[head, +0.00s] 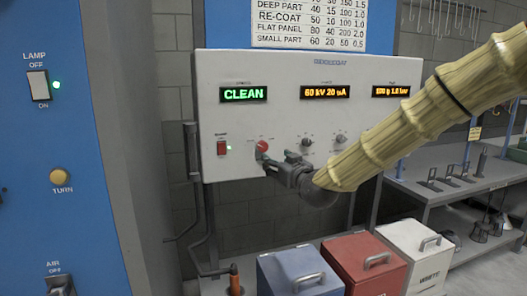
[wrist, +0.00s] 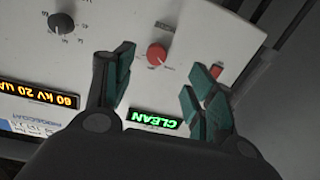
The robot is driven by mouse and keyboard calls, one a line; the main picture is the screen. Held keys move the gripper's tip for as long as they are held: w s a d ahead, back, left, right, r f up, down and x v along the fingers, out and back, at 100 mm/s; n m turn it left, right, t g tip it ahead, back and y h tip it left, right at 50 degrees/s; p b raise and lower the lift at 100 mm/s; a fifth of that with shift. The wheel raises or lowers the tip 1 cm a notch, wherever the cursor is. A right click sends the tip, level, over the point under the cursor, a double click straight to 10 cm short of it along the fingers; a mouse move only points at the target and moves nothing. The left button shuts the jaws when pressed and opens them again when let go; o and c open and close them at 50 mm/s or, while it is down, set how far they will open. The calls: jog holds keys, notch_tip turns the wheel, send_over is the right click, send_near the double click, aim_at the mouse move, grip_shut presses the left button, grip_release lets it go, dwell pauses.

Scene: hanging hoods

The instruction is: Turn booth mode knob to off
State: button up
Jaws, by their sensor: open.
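The booth mode knob is a red round knob (head: 262,146) on the white control panel, below the green "CLEAN" display (head: 243,94). In the wrist view, which is turned upside down, the red knob (wrist: 157,54) shows between and beyond my fingertips. My gripper (head: 274,158) is in front of the panel, just below and right of the knob in the head view. Its two green-padded fingers (wrist: 160,72) are spread wide with nothing between them. I cannot tell the exact gap to the panel. The knob's small labels are too blurred to read.
A red rocker switch (head: 222,148) sits left of the knob, partly behind a finger in the wrist view. Dark knobs (head: 307,142) are to the right. Blue (head: 290,270), red (head: 365,265) and white bins stand below. A blue cabinet (head: 60,130) is at left.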

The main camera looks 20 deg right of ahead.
aim_at(264, 147)
jog(key=shift+w+a+r+p, duration=0.2)
jog(key=shift+w+p, duration=0.25)
jog(key=shift+w, duration=1.4)
jog(key=shift+w+a+r+p, duration=0.15)
jog(key=shift+w+p, duration=0.25)
jog(key=shift+w, duration=1.4)
jog(key=shift+w+a+r+p, duration=0.1)
jog(key=shift+w+r+p, duration=0.25)
jog(key=shift+w, duration=1.5)
jog(key=shift+f, duration=0.1)
jog(key=c, duration=1)
jog(key=shift+c, duration=0.2)
